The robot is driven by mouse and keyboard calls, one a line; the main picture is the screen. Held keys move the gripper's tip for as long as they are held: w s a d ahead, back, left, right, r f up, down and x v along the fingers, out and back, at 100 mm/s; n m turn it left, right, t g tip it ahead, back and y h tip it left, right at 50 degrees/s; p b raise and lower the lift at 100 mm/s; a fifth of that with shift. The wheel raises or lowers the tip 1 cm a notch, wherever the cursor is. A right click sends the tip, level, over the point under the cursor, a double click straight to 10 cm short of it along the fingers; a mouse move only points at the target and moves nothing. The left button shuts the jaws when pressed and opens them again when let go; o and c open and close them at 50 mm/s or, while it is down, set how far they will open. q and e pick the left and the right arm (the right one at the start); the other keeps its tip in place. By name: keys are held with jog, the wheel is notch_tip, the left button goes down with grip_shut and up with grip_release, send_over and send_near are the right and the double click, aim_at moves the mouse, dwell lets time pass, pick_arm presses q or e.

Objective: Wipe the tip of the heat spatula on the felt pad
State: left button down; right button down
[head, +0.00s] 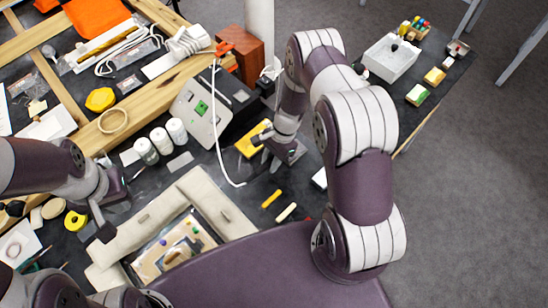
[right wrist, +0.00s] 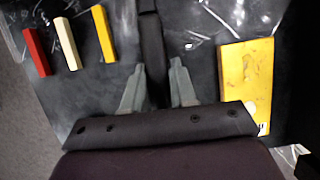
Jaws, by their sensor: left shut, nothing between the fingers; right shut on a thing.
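The felt pad looks to be the flat yellow piece with darker smudges (right wrist: 246,82); in the head view it (head: 247,143) lies in front of the control box, partly hidden by my right gripper. My right gripper (head: 272,152) is low over the dark table, just right of the pad. In the right wrist view its fingers (right wrist: 158,84) are shut on a dark bar, which looks like the heat spatula's handle (right wrist: 151,45). The spatula's tip is not visible. My left gripper (head: 104,231) is shut and empty near the padded frame.
Yellow and cream sticks (head: 271,199) lie in front. A padded frame (head: 205,190) holds the gilt fragment (head: 172,254). White-lidded jars (head: 161,140) stand left.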

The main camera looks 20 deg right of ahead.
jog(key=shift+s+a, duration=0.2)
jog(key=shift+a, duration=0.2)
jog(key=shift+d, duration=0.1)
jog(key=shift+w+d, duration=0.2)
jog(key=shift+d, duration=0.25)
jog(key=shift+w+d, duration=0.2)
jog(key=shift+d, duration=0.25)
jog(key=shift+d, duration=0.1)
jog(key=shift+w+d+b, duration=0.3)
jog(key=shift+d+b, duration=0.05)
jog(key=shift+d, duration=0.5)
jog(key=shift+a, duration=0.1)
jog(key=shift+s+a, duration=0.35)
jog(key=shift+a, duration=0.55)
